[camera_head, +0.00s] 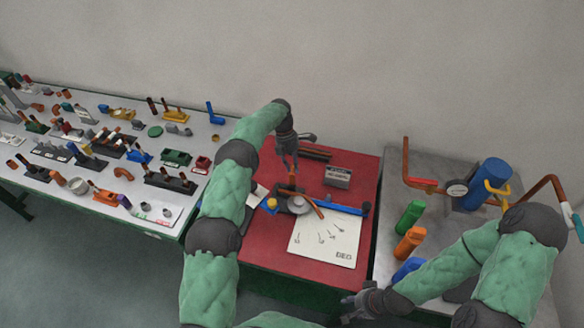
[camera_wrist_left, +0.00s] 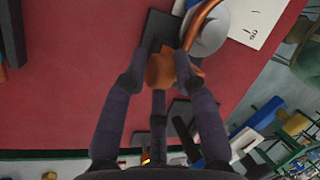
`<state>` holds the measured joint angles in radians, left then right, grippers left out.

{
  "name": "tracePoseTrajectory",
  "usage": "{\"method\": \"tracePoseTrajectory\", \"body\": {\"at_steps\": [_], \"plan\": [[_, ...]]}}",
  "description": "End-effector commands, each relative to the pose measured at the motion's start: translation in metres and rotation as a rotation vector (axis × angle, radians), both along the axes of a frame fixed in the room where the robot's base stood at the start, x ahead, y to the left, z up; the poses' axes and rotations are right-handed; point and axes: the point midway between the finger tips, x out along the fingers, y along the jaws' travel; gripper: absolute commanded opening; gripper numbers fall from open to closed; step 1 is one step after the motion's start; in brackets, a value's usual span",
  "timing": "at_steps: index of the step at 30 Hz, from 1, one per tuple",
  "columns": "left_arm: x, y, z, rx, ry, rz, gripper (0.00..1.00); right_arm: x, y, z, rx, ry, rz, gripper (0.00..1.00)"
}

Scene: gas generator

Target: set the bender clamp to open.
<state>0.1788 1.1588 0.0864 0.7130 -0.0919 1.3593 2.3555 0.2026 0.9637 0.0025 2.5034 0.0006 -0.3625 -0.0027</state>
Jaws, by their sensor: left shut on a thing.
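The bender stands on the red table in the middle of the head view, with a round grey wheel (camera_head: 298,205), a long blue handle (camera_head: 345,209) and a bent copper tube (camera_head: 314,207). Its orange clamp (camera_head: 291,185) stands up beside the wheel. My left gripper (camera_head: 289,166) reaches down from above onto the clamp. In the left wrist view, the fingers (camera_wrist_left: 159,72) are on both sides of the orange clamp (camera_wrist_left: 160,70), next to the grey wheel (camera_wrist_left: 208,32); the gripper is shut on it. My right gripper (camera_head: 360,304) is low, at the table's front right, away from the bender.
A small grey box (camera_head: 338,177) and dark bars (camera_head: 315,152) lie behind. A grey table with coloured cylinders (camera_head: 410,216) stands right; a crowded parts table (camera_head: 225,135) stands left.

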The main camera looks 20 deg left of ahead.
Motion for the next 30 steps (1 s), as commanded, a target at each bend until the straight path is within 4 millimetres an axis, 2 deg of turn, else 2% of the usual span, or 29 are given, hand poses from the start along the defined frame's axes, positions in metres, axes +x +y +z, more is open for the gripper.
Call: {"method": "tracePoseTrajectory", "body": {"at_steps": [1, 21, 22, 24, 25, 30], "plan": [[0.0119, -0.0026, 0.0010, 0.000, -0.030, 0.009, 0.00, 0.0001, 0.0000, -0.0033, 0.000, 0.000, 0.000, 0.40], [0.0124, -0.0022, 0.0041, -0.002, 0.002, 0.010, 0.00, 0.0001, -0.0001, -0.0064, 0.000, 0.000, 0.000, 0.40], [0.0124, -0.0022, 0.0042, -0.002, 0.002, 0.010, 0.32, 0.0001, -0.0001, -0.0064, 0.000, 0.000, 0.000, 0.40], [0.0122, -0.0019, 0.0041, -0.001, 0.003, 0.010, 0.52, -0.0002, 0.0000, -0.0063, 0.000, 0.000, 0.000, 0.40], [0.0118, -0.0016, 0.0038, -0.001, 0.004, 0.011, 0.54, -0.0001, 0.0001, -0.0064, 0.000, 0.000, 0.000, 0.40], [0.0097, -0.0004, 0.0019, 0.000, 0.011, 0.009, 0.54, 0.0004, -0.0001, -0.0063, 0.000, -0.001, 0.000, 0.40]]}}
